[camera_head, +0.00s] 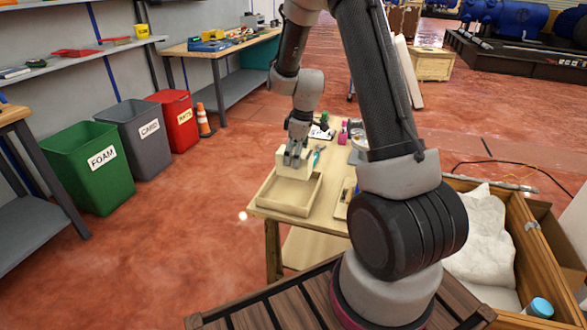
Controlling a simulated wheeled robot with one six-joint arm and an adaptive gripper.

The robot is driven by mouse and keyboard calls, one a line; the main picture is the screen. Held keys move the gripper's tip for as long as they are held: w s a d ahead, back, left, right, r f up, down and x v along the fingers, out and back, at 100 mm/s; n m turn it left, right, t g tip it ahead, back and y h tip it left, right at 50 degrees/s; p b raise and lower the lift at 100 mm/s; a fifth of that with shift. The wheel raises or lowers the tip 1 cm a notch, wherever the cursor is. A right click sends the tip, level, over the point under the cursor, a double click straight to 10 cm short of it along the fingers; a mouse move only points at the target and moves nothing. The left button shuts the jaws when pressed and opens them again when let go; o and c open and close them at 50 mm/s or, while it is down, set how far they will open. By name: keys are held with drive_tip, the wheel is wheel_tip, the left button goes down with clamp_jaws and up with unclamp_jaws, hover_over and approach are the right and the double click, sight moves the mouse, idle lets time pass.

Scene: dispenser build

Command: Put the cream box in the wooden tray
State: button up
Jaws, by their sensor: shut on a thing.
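The cream box (293,172) is held upright by my gripper (293,158), which is shut on its upper part. The wooden tray (289,209) is a shallow open tray at the near left corner of the small wooden table. The box is at the back part of the tray, and its lower edge appears within or just above the tray. I cannot tell whether the box touches the tray floor. My gripper points down from above, and its fingertips are partly hidden by the box.
The table (335,170) also holds a teal tool (317,155), a pink bottle (342,134) and other small items behind and right of the tray. A wooden crate with a white sack (477,233) stands at right. Green, grey and red bins stand at left.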

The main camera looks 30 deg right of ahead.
drive_tip(key=shift+f, duration=2.05)
drive_tip(key=shift+f, duration=0.1)
drive_tip(key=o, duration=1.2)
